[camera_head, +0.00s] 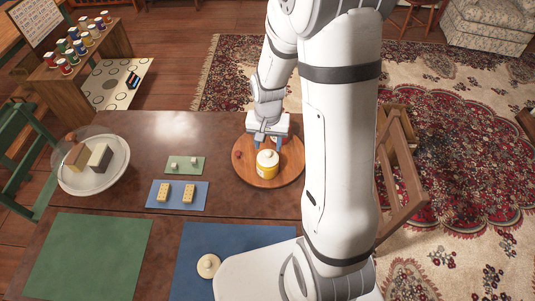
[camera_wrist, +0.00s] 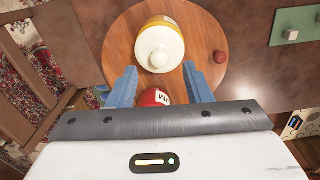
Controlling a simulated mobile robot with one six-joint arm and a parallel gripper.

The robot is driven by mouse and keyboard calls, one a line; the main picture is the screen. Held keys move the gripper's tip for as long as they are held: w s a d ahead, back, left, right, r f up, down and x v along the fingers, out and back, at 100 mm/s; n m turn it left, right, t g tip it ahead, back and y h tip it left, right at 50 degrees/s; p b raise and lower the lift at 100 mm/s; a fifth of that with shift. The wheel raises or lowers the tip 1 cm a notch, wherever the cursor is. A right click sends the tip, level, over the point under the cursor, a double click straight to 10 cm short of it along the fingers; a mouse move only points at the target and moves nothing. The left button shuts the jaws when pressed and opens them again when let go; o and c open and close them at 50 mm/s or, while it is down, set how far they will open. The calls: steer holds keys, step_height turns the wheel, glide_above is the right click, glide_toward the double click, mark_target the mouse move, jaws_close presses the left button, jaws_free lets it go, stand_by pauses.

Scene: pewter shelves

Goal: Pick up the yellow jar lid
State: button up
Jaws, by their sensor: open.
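A yellow jar (camera_head: 267,166) with a pale cream lid (camera_head: 267,155) stands upright on a round wooden tray (camera_head: 282,181). In the wrist view the lid (camera_wrist: 160,47) shows from above, with a round knob, and the yellow jar edge (camera_wrist: 160,20) shows behind it. My gripper (camera_head: 268,142) is just behind the jar in the head view. In the wrist view its blue fingers (camera_wrist: 160,76) are apart, with nothing gripped; the lid appears just beyond the gap between their tips.
A loose cream knobbed disc (camera_head: 208,266) lies on a blue mat (camera_head: 190,240). A plate (camera_head: 117,184) with blocks stands at left.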

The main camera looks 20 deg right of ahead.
mark_target(268, 151)
steer(key=shift+s+f, duration=0.1)
steer(key=shift+f, duration=1.75)
steer(key=shift+c, duration=0.4)
jaws_close()
